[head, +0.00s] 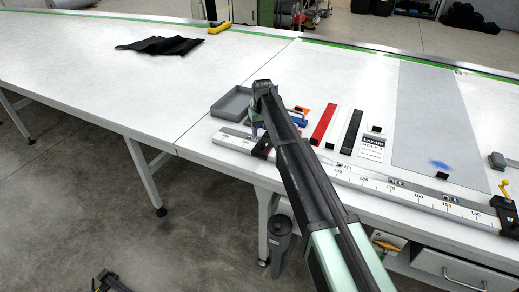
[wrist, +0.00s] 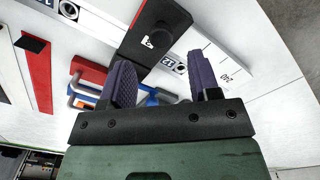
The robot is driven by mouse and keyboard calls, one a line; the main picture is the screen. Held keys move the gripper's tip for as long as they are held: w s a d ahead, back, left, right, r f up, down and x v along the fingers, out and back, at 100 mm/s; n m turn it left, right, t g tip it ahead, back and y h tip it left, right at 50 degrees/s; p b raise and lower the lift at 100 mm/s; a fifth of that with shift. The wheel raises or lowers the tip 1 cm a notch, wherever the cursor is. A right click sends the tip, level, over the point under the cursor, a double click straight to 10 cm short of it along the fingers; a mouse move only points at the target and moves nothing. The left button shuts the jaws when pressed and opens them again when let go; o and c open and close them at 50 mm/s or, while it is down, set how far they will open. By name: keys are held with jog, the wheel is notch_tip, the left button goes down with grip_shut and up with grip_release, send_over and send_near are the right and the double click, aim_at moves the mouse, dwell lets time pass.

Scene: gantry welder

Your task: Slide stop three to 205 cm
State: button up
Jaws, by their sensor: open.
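A black stop (wrist: 148,20) with a round knob and a white mark sits across the white measuring rail in the wrist view. It also shows in the head view (head: 262,148), partly hidden by my arm. Its mark is too small to read as a number. The rail (head: 358,178) runs along the table's front edge, its numbers falling towards the right; 240 is printed right of the stop in the wrist view. My gripper (wrist: 161,62) is open, its two purple fingers apart and just short of the stop's knob. It looks empty. In the head view my arm hides most of it.
A grey tray (head: 232,104), a red bar (head: 323,124), a black bar (head: 351,131) and a labelled card (head: 372,146) lie behind the rail. Blue and orange handled tools (wrist: 150,97) lie close to my fingers.

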aim_at(262, 142)
notch_tip(262, 142, down, 7)
jog(key=b, duration=0.5)
jog(key=shift+f, duration=0.15)
grip_shut()
jog(key=shift+s, duration=0.1)
